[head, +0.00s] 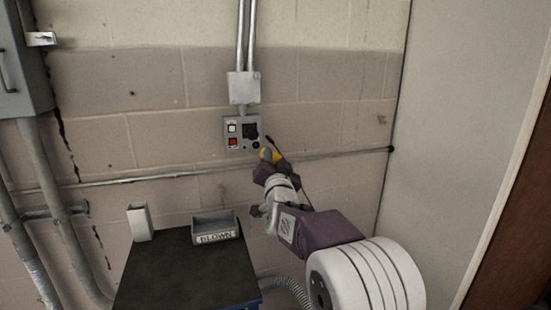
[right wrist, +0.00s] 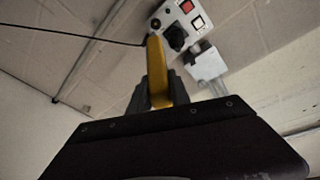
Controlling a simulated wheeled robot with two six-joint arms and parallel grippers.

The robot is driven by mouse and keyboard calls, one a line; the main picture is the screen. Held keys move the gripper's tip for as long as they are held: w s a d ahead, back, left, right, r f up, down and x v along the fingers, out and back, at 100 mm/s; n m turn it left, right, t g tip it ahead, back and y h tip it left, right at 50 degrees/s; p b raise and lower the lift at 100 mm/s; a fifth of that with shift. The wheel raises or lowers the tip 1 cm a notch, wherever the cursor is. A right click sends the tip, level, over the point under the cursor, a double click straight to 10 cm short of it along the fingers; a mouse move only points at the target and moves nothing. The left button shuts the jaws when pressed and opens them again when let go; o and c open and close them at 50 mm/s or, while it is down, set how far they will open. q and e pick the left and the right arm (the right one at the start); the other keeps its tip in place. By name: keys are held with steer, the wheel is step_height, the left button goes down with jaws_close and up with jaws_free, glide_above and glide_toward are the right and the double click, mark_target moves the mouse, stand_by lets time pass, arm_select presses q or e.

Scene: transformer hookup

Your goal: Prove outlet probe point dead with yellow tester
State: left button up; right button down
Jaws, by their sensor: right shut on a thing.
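The yellow tester (head: 267,154) is in my right gripper (head: 266,165), which is shut on it in front of the wall. The tester also shows in the right wrist view (right wrist: 157,72), upright between the dark fingers (right wrist: 160,92), with a thin black lead running off to the left. The grey outlet panel (head: 229,128) is on the wall just up and left of the tester. It carries a white switch, a red switch, a black socket or knob and a small round dark point (right wrist: 156,23). The tester's tip appears close to the panel's lower edge; I cannot tell whether it touches. My left gripper is out of view.
A dark-topped bench (head: 180,272) stands below, with a grey bin labelled BLOWN (head: 215,228) and a pale upright holder (head: 140,223). A horizontal conduit (head: 160,175) crosses the wall behind my right arm. A grey cabinet (head: 22,65) is at left, a pale partition (head: 465,110) at right.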

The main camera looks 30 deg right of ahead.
steer(key=x, duration=0.1)
steer(key=p+x, duration=0.1)
steer(key=x, duration=0.1)
steer(key=shift+w+a, duration=0.1)
steer(key=shift+a, duration=0.25)
steer(key=shift+w+d+f+p, duration=0.2)
steer(key=shift+w+p, duration=0.25)
steer(key=shift+w, duration=0.7)
steer(key=shift+d, duration=0.1)
stand_by(1.2)
steer(key=shift+s+f+b, duration=0.1)
steer(key=shift+s+b, duration=0.5)
steer(key=shift+s, duration=0.05)
steer(key=v, duration=0.1)
steer(key=b+v, duration=0.2)
steer(key=v, duration=0.1)
steer(key=shift+s+d+r, duration=0.2)
steer(key=shift+s+r, duration=0.05)
steer(key=shift+r, duration=0.1)
steer(key=shift+s+a+r+b, duration=0.1)
steer(key=shift+s+b, duration=0.1)
steer(key=shift+s, duration=0.15)
steer(key=shift+s+a+b, duration=0.1)
steer(key=shift+s+b, duration=0.05)
steer(key=shift+s, duration=0.2)
